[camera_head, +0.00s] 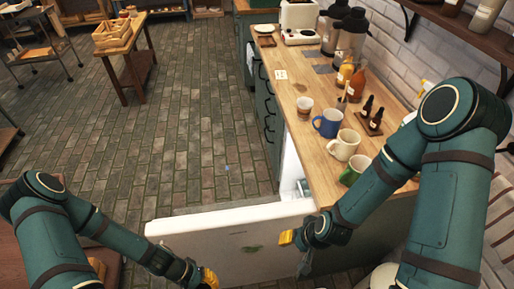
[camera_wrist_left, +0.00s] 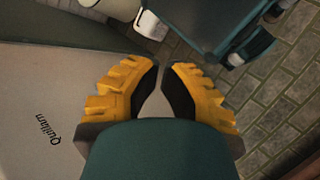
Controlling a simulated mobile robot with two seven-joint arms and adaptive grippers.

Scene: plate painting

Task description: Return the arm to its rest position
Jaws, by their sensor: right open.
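My right gripper (camera_head: 292,239) hangs over the open white appliance door at the counter's near end. It is open, one yellow finger shows clearly, and I see nothing in it. My left gripper (camera_head: 208,279) is low at the bottom edge, by the near side of the same door. In the left wrist view, its yellow fingers (camera_wrist_left: 161,68) with black pads almost meet at the tips, with a narrow gap and nothing held. My right arm (camera_head: 448,189) reaches in from the right beside the counter, and my left arm (camera_head: 77,222) comes in from the left.
The white door (camera_head: 200,230) stands open across the front. The wooden counter (camera_head: 312,176) holds a blue mug (camera_head: 327,124), a cream mug (camera_head: 344,146), a green mug (camera_head: 355,170) and bottles. A wooden table (camera_head: 131,66) stands far left. The brick floor (camera_head: 185,120) is clear in the middle.

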